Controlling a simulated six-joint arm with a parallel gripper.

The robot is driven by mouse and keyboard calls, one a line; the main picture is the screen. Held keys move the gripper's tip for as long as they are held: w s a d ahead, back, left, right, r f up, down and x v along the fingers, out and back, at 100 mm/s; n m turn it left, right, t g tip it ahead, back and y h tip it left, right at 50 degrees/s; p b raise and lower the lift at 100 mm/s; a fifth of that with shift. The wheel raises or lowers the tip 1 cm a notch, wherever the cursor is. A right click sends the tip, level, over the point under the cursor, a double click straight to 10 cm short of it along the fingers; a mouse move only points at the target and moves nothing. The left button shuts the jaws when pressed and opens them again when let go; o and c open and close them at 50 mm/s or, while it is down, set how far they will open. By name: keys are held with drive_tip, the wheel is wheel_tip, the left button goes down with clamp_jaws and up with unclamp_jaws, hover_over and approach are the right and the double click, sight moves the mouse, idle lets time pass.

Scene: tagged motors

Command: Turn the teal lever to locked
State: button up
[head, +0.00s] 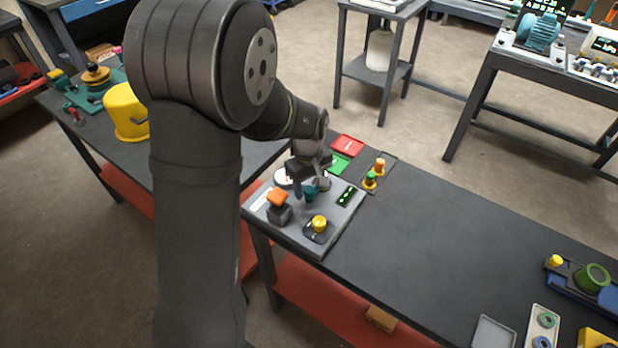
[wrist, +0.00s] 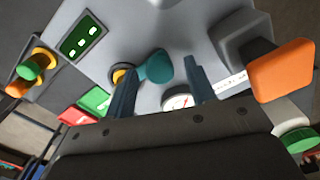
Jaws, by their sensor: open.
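The teal lever (wrist: 157,67) is on the grey panel (wrist: 150,25), its rounded end between my two fingers in the wrist view. Its other end meets a yellow-orange ring (wrist: 121,73), partly hidden behind my left finger. My gripper (wrist: 159,58) is open, one finger on each side of the lever; I cannot tell whether either touches it. In the head view the teal lever (head: 310,191) shows just under my gripper (head: 309,178), partly covered. The lock markings cannot be read.
On the panel are an orange-topped block (wrist: 283,70), a round gauge (wrist: 178,101), a green-lit display (wrist: 82,36) and a yellow knob (head: 319,223). Red (head: 347,145) and green (head: 338,163) plates lie behind.

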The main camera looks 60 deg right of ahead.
sight(309, 189)
wheel_tip(309, 189, up, 17)
drive_tip(key=shift+r, duration=0.2)
idle(0.7)
wheel_tip(309, 189, down, 18)
drive_tip(key=shift+r, duration=0.25)
idle(0.3)
